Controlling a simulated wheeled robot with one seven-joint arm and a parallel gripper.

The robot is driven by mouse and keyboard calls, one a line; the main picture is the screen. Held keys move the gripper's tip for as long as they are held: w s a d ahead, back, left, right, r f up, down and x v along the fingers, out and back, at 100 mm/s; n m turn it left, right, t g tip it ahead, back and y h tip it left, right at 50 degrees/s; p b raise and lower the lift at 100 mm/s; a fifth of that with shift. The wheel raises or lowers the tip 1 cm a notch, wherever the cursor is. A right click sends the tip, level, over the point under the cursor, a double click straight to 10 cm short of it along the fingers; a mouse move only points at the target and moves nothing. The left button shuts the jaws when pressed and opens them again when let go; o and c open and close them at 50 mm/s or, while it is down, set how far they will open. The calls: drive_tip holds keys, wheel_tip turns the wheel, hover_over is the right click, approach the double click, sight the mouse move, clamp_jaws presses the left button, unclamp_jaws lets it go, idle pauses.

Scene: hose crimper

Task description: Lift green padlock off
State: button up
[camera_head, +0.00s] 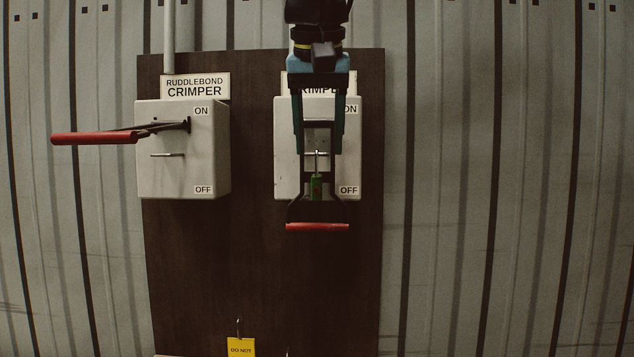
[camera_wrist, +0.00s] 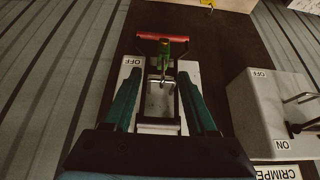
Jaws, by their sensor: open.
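The green padlock (camera_head: 316,187) hangs at the front of the right crimper box (camera_head: 283,180), between the two dark arms of its lever. Its thin metal shackle runs up to the box front; how it sits there is too small to tell. The padlock also shows in the wrist view (camera_wrist: 164,47), just beyond my fingertips. My gripper (camera_head: 318,150) is open, its teal fingers pointing down on either side of the box's middle, above the padlock. In the wrist view my gripper (camera_wrist: 160,76) has nothing between its fingers that I can see held.
The right lever's red handle (camera_head: 317,227) is down, below the box. The left crimper box (camera_head: 165,175) has its red handle (camera_head: 93,138) sticking out leftward. A yellow tag (camera_head: 240,347) hangs low on the dark board (camera_head: 250,270). Corrugated wall to the right is bare.

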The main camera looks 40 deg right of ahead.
sight(317, 170)
drive_tip(key=shift+x, duration=1.05)
drive_tip(key=shift+a+p+x, duration=0.2)
drive_tip(key=shift+p+x, duration=0.45)
drive_tip(key=shift+x, duration=0.7)
drive_tip(key=shift+a+p+x, duration=0.2)
drive_tip(key=shift+p+x, duration=0.4)
drive_tip(key=shift+x, duration=0.75)
drive_tip(key=shift+s+f, duration=0.1)
drive_tip(key=shift+f, duration=0.1)
clamp_jaws()
